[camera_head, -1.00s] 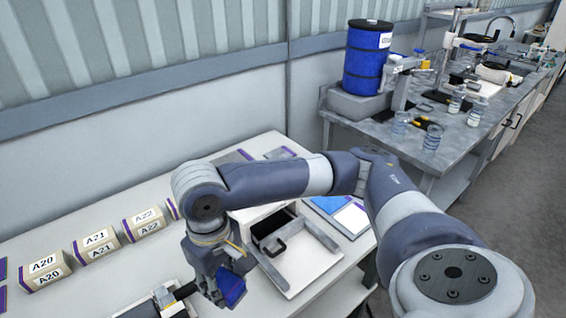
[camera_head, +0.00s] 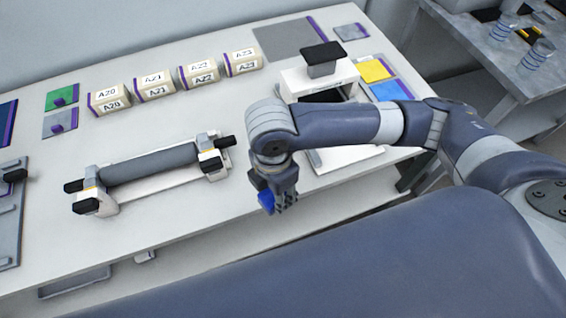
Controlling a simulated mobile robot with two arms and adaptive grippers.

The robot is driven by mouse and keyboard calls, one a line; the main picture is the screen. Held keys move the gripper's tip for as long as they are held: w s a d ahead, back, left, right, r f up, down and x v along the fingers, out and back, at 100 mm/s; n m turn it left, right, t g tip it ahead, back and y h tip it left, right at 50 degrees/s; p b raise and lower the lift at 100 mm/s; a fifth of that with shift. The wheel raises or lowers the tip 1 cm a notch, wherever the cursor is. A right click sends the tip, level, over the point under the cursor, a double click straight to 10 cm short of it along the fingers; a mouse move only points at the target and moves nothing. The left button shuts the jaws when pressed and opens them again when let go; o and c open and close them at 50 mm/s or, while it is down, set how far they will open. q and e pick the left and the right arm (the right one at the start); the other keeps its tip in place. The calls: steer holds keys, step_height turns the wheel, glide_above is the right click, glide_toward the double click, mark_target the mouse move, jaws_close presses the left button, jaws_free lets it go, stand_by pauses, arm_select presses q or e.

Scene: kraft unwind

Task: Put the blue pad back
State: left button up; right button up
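My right gripper (camera_head: 278,200) comes in from the right, pointing down over the front part of the white table. It is closed around a small blue pad (camera_head: 265,199), and its fingers partly hide the pad. The pad is right of the roller stand and in front of the white box-like device. A flat blue square (camera_head: 391,90) lies on the table at the right, next to a yellow square (camera_head: 375,70); my forearm passes just in front of it. My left gripper is not in view.
A grey roller (camera_head: 150,163) lies in a white stand with black knobs. Labelled blocks (camera_head: 153,85) stand in a row behind it. A white device (camera_head: 318,80) with a black top stands behind my forearm. Green (camera_head: 60,99) and grey squares lie at the left.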

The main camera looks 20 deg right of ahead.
mark_target(266, 203)
steer(key=a+n, duration=0.1)
steer(key=s+f+n, duration=0.1)
steer(key=n, duration=0.1)
steer(key=a+n, duration=0.1)
steer(key=shift+s+a+f+n, duration=0.3)
steer(key=shift+f, duration=0.1)
steer(key=shift+a+f+n, duration=0.1)
steer(key=shift+n, duration=0.2)
steer(key=w+d+p, duration=0.1)
steer(key=w+d, duration=0.1)
steer(key=w, duration=0.2)
steer(key=w+d+f+p, duration=0.1)
steer(key=w+d, duration=0.2)
steer(key=w, duration=0.2)
steer(key=w+d+p, duration=0.1)
steer(key=w+d, duration=0.1)
steer(key=w, duration=0.2)
steer(key=shift+w+d+f, duration=0.25)
steer(key=shift+w+d, duration=0.05)
step_height(266, 203, down, 3)
steer(key=shift+r+p, duration=0.15)
steer(key=shift+p, duration=0.6)
steer(key=shift+f, duration=0.45)
steer(key=shift+f, duration=0.15)
steer(key=o, duration=1)
steer(key=shift+c, duration=0.2)
